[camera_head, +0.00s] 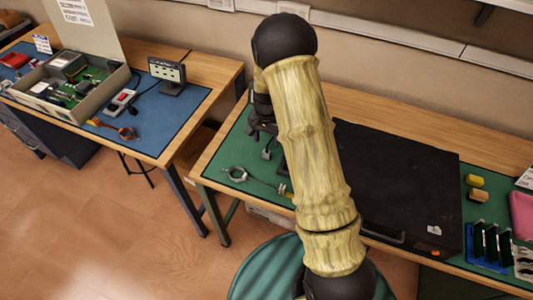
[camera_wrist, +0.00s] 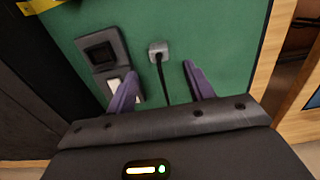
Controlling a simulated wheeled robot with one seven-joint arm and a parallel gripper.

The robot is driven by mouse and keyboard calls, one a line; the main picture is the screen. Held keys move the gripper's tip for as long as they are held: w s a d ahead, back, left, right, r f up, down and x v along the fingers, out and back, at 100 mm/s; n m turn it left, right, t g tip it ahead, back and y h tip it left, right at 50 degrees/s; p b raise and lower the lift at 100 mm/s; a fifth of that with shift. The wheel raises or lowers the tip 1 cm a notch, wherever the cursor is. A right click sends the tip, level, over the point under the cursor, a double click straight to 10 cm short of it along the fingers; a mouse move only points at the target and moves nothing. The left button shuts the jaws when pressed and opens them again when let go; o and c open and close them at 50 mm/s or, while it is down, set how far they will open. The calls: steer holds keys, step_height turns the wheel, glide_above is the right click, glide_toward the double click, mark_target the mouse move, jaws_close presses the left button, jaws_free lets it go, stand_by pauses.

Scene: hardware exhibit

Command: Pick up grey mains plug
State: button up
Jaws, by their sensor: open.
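The grey mains plug (camera_wrist: 158,49) lies on a green mat in the wrist view, with a black cord running from it toward my gripper. My gripper (camera_wrist: 160,72) is open, its two purple fingers apart. The plug shows just beyond the fingertips, in line with the gap, and the cord passes between the fingers. Nothing is held.
A grey plate with a dark square and a white part (camera_wrist: 101,50) lies left of the plug, close to the left finger. A large black panel (camera_head: 400,185) covers the bench's middle. A ring-shaped tool (camera_head: 236,174) lies near the mat's front left. Bare wood edges the mat.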

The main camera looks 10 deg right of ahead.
mark_target(266, 151)
steer(key=shift+f, duration=1.25)
steer(key=shift+d, duration=0.1)
steer(key=shift+s+f+p, duration=0.1)
steer(key=shift+f+p, duration=0.25)
steer(key=shift+f, duration=0.05)
steer(key=shift+f+p, duration=0.55)
steer(key=shift+f, duration=1.6)
steer(key=shift+c, duration=0.2)
steer(key=c, duration=0.8)
